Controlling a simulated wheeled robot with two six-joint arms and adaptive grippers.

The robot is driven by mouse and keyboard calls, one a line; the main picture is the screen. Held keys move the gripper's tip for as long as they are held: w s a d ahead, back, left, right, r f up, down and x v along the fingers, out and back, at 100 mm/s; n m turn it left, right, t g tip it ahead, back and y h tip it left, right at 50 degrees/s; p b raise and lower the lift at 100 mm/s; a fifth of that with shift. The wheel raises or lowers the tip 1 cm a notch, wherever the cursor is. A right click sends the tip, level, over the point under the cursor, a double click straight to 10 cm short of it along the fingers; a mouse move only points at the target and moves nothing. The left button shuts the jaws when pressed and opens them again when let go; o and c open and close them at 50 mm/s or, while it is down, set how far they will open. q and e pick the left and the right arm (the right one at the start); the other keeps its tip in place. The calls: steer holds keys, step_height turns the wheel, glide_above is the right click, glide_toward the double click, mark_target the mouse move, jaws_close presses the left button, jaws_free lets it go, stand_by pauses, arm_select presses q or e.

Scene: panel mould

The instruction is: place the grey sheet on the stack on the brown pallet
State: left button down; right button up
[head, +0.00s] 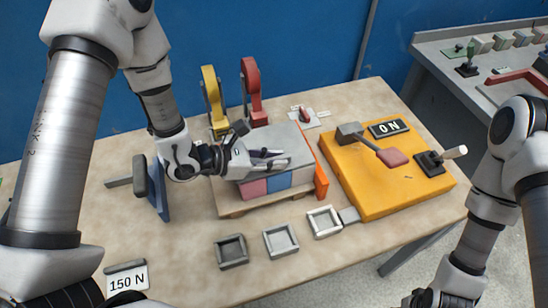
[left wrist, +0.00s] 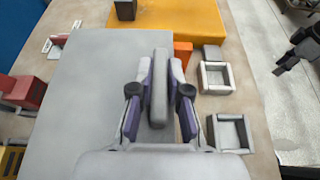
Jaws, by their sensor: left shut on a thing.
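The grey sheet (head: 290,138) is over the top of a stack of pink and blue blocks (head: 278,182), and it fills much of the left wrist view (left wrist: 85,90). I cannot tell whether a thin gap is left under it. The stack stands on the brown pallet (head: 235,213). My left gripper (head: 281,160) is over the sheet, its fingers shut on a grey upright grip on the sheet (left wrist: 160,85). The hand hides part of the sheet's near left side. Only part of my right arm shows at the lower right; its jaws are not clear.
Yellow (head: 213,97) and red (head: 251,90) clamps stand behind the stack. An orange stop (head: 321,178) is at its right end. A yellow block (head: 385,190) with a lever and ON sign lies farther right. Small square trays (head: 281,241) sit in front.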

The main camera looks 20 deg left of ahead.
arm_select(q)
steer(key=shift+f+b, duration=0.3)
steer(key=shift+f, duration=0.15)
steer(key=c, duration=1.1)
jaws_free()
steer(key=shift+o, duration=0.2)
steer(key=v, duration=1)
steer(key=shift+s+a+r, duration=0.1)
steer(key=shift+a+r, duration=0.1)
steer(key=shift+a, duration=0.05)
steer(key=shift+s+a+r, duration=0.2)
steer(key=shift+s+a, duration=0.25)
steer(key=shift+a, duration=0.05)
